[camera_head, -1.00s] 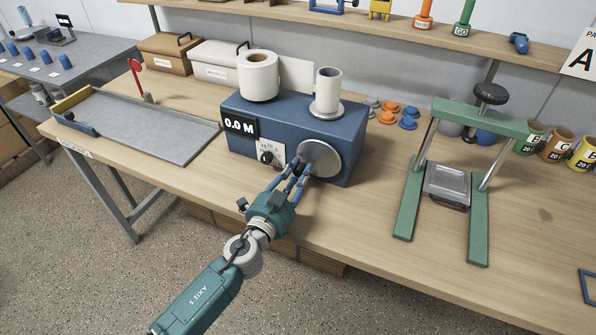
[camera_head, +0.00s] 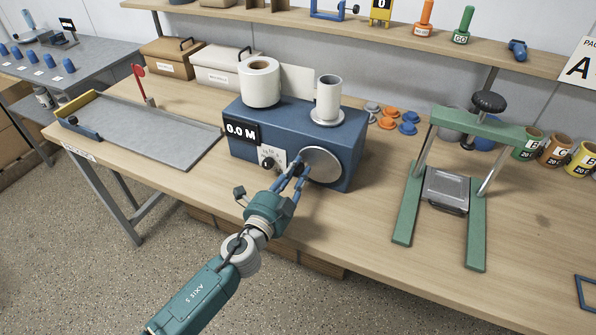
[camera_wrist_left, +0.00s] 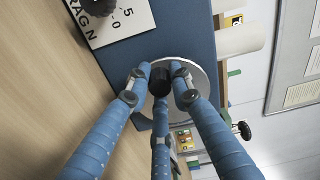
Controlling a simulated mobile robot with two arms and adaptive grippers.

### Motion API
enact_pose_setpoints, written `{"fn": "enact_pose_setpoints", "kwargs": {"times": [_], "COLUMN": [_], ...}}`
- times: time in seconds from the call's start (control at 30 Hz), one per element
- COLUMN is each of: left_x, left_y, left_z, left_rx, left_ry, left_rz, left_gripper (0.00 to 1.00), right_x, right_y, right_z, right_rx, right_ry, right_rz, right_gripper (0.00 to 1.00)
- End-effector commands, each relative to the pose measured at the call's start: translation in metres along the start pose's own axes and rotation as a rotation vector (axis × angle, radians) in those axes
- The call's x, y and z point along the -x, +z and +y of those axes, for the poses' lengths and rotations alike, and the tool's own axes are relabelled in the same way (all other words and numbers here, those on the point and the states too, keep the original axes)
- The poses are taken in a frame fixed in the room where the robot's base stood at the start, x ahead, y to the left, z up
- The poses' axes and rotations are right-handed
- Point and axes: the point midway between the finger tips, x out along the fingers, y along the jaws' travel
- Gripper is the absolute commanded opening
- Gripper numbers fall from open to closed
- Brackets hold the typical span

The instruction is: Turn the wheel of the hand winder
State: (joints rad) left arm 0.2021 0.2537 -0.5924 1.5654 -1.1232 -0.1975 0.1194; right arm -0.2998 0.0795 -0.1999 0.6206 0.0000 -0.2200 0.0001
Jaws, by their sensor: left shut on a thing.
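The hand winder (camera_head: 290,128) is a blue box on the table, with a round grey metal wheel (camera_head: 325,166) on its front and a display (camera_head: 240,132) reading 0.0 M. My left gripper (camera_head: 297,171) is at the left edge of the wheel. In the left wrist view, its three blue fingers (camera_wrist_left: 158,78) are closed around a black knob (camera_wrist_left: 159,84) in front of the wheel (camera_wrist_left: 203,84). The fingers partly cover the wheel and knob. My right gripper is not in view.
A white roll (camera_head: 260,84) and a smaller white core (camera_head: 328,98) stand on the winder. A dial (camera_head: 268,160) is on its front, left of the wheel. A green press (camera_head: 446,188) stands to the right, a grey tray (camera_head: 150,130) to the left. Bare tabletop lies between winder and press.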

Motion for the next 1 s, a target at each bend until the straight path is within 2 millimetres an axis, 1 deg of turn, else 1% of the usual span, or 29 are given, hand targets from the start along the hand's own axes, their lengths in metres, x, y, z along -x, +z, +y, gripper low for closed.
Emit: {"fn": "enact_pose_setpoints", "kwargs": {"times": [0.03, 0.5, 1.0], "left_x": [0.0, -0.001, -0.001], "left_y": [0.001, -0.008, -0.026], "left_z": [-0.005, -0.025, -0.04], "left_rx": [-0.046, -0.492, -0.968], "left_ry": [-0.001, -0.003, -0.004], "left_rz": [-0.004, -0.005, -0.006], "left_gripper": [0.0, 0.0, 0.0], "right_x": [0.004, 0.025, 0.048], "right_y": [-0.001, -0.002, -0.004], "right_z": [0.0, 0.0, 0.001], "right_rx": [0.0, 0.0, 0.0], "right_ry": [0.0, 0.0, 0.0], "right_rz": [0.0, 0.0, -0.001], "right_gripper": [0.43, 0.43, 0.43]}}
